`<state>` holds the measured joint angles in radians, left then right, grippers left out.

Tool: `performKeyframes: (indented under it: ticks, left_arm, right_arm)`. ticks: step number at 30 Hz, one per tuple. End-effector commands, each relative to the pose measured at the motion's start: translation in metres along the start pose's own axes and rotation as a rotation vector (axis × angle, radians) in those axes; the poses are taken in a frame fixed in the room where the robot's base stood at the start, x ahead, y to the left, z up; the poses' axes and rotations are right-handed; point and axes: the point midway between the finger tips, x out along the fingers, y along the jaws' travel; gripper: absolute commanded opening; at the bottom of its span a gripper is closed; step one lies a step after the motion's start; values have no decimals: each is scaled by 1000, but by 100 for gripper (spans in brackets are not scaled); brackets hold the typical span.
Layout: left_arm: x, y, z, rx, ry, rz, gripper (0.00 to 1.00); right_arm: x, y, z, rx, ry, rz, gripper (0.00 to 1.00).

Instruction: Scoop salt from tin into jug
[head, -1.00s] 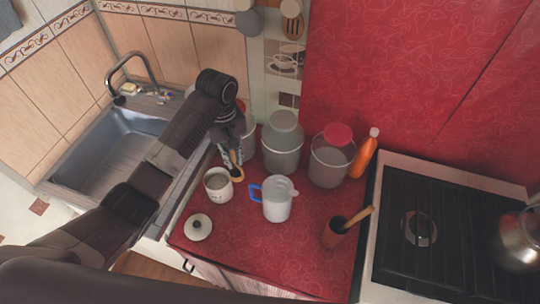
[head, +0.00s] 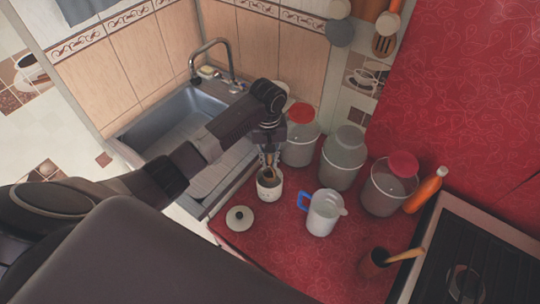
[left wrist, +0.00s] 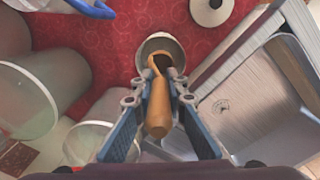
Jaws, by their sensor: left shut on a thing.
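The pale tin (head: 269,192) stands open near the left edge of the red counter. My left gripper (head: 268,160) is over the tin, shut on a wooden scoop (left wrist: 158,108). In the left wrist view the gripper (left wrist: 155,95) points at the tin (left wrist: 160,40), and the scoop's far end is inside its mouth. The salt cannot be made out. The clear-white jug (head: 323,213) with a blue handle stands upright to the right of the tin, apart from it. My right gripper is not in view.
A round lid (head: 240,218) lies by the tin. Several bucket-like containers (head: 343,165) stand behind the jug, with an orange bottle (head: 425,190) beside them. A brown pot (head: 374,262) with a wooden handle is front right. The sink (head: 190,125) is left, the stove (head: 470,255) right.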

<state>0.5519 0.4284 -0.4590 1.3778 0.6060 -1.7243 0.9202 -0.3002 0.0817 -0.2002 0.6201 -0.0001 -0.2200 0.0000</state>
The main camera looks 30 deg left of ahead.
Motion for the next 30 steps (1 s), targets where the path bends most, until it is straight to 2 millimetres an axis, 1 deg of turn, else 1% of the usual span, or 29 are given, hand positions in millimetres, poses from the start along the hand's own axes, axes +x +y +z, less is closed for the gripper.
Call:
performKeyframes:
  ticks: [1, 18, 24, 30]
  left_arm:
    - [7, 0, 0, 0, -1, 0, 0]
    - [58, -1, 0, 0, -1, 0, 0]
    - [70, -1, 0, 1, 0, 1, 0]
    - [74, -1, -1, 0, 0, 1, 0]
  right_arm:
    - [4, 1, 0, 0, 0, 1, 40]
    - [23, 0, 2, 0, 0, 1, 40]
    - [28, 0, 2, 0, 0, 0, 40]
    - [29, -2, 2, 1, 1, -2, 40]
